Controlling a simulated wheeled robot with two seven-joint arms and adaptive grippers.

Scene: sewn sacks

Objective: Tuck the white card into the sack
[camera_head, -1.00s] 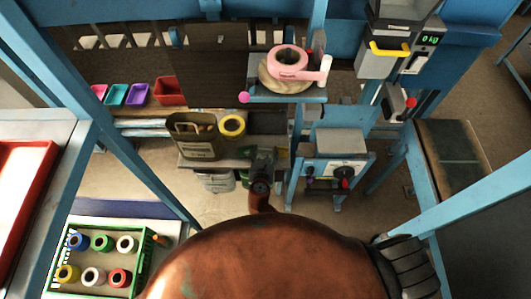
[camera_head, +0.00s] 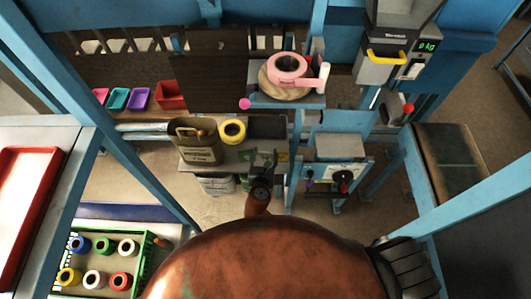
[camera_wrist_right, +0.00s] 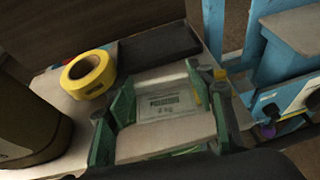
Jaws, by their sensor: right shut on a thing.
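The olive-brown sack (camera_head: 199,146) stands upright on the shelf in the head view, its top open and dark print on its front. Part of it shows at the left edge of the right wrist view (camera_wrist_right: 25,125). My right gripper (camera_head: 263,162) is to the right of the sack, apart from it. In the right wrist view, the white card (camera_wrist_right: 165,108), with a printed 2 kg label, lies between its fingers, and the gripper is shut on it. My left gripper is not in view.
A yellow roll (camera_head: 232,131) sits between the sack and my right gripper. A dark flat tray (camera_head: 267,127) lies behind the gripper. A blue stand (camera_head: 343,150) is close on the right. A pink roll (camera_head: 288,68) sits on a raised platform behind.

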